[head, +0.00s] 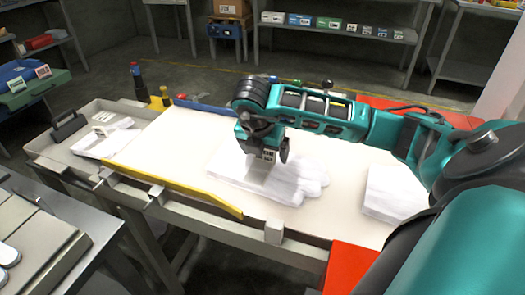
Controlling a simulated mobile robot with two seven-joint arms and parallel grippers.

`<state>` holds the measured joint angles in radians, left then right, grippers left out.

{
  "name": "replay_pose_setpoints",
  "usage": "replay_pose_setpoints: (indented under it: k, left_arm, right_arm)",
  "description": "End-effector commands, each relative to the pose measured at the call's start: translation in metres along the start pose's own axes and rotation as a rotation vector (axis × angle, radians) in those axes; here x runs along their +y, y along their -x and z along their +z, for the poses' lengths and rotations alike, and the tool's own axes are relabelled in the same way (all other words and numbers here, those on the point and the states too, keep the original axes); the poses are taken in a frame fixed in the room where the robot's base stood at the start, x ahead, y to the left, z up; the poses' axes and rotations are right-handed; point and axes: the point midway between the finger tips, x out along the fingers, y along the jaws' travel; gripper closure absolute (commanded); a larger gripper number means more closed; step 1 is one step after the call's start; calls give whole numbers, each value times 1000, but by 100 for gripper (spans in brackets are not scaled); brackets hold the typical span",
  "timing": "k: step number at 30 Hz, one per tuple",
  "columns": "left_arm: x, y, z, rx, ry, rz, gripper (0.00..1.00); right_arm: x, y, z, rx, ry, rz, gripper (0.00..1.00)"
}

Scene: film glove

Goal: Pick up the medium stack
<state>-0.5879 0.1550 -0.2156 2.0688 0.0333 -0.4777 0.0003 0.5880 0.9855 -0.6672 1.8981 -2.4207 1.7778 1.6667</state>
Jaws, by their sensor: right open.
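A white stack of film gloves (302,180) lies flat on the pale tabletop in the middle of the head view. My right gripper (268,156) points down over the left part of this stack and hides some of it. It is open and holds nothing that I can see; whether its tips touch the stack is unclear. A second white stack (382,192) lies on the right part of the table, partly behind my right arm. A third white stack (108,142) lies in the grey side tray at the left. My left gripper is out of view.
A yellow rail (172,190) runs along the table's near left edge, and a blue bar (205,106) along the back. A grey tray (62,158) adjoins on the left. Red panels (350,262) flank the right end. The tabletop left of the middle stack is clear.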

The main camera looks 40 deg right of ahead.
Motion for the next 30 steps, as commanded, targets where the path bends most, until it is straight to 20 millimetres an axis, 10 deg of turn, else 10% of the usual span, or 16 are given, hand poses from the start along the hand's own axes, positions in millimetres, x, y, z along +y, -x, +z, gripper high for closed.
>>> replay_pose_setpoints:
  k: [7,30]
  left_arm:
    - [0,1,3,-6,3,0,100]
    - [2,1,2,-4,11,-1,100]
  right_arm:
    - [0,-1,0,0,0,0,13]
    - [0,0,0,0,0,1,74]
